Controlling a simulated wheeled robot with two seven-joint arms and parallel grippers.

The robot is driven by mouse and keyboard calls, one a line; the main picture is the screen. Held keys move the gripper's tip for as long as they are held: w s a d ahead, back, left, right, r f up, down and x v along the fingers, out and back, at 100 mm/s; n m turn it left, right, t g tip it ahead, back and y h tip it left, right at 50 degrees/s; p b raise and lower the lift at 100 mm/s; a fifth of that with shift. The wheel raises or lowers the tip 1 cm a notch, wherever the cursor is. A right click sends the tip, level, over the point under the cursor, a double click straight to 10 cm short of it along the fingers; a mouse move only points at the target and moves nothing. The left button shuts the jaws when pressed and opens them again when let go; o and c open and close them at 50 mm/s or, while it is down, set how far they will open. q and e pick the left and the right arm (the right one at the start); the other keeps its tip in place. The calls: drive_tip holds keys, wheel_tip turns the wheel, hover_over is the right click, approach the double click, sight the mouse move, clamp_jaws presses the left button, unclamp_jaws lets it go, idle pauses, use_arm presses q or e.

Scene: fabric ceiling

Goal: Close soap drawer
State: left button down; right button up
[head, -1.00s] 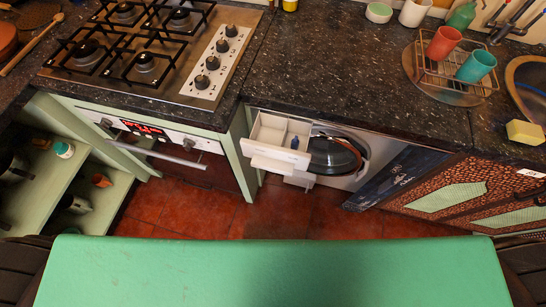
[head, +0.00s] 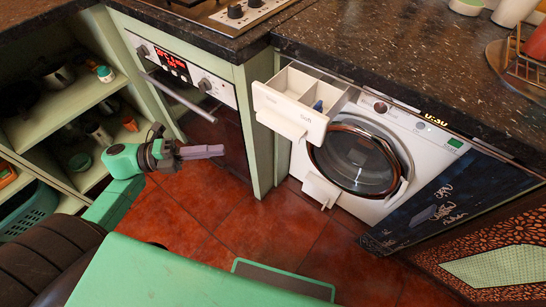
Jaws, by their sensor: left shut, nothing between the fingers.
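The white soap drawer (head: 290,110) stands pulled out at the top left of the washing machine (head: 365,185). It has open compartments, and a small blue piece (head: 318,106) shows in the right one. My left gripper (head: 218,151) is shut and empty, pointing right, in front of the oven and to the left of the drawer, apart from it. My right gripper is not in view.
The dark countertop (head: 400,50) overhangs the machine. A small white flap (head: 321,190) sticks out at the machine's lower left. The oven (head: 190,75) and open green shelves (head: 60,120) are at left. Red tiled floor (head: 290,235) is clear in front.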

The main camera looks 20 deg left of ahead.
sight(281, 132)
use_arm(q)
drive_tip(key=w+d, duration=0.2)
drive_tip(key=d, duration=0.1)
drive_tip(key=w+d, duration=0.2)
drive_tip(key=d, duration=0.1)
drive_tip(key=w+d+p, duration=0.1)
drive_tip(key=w+d, duration=0.2)
drive_tip(key=shift+w+d+r, duration=0.1)
drive_tip(key=shift+d, duration=0.1)
drive_tip(key=shift+w+d, duration=0.2)
drive_tip(key=shift+w, duration=0.25)
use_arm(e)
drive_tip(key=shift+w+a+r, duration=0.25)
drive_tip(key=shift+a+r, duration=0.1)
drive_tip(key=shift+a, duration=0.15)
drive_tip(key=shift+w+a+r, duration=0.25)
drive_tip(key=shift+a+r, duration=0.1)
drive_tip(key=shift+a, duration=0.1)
